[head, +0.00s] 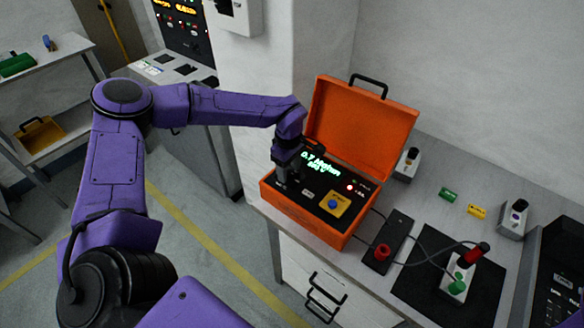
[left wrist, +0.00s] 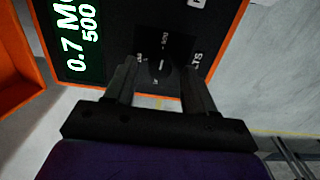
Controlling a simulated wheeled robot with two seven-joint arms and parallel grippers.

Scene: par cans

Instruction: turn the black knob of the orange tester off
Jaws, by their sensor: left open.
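The orange tester (head: 345,125) stands on the bench with its lid open. Its green display reads about 0.7 with 500 below, and a red lamp glows on the panel. My left gripper (head: 284,172) points down over the left part of the black panel. In the left wrist view the left gripper (left wrist: 160,76) is open. The black knob (left wrist: 161,68) with a white pointer mark lies between its fingertips, with printed labels around it. I cannot tell whether the fingers touch it. In the head view the gripper hides the knob. My right gripper is not in view.
A blue button on a yellow plate (head: 336,205) is on the tester panel. The raised lid stands close behind the gripper.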

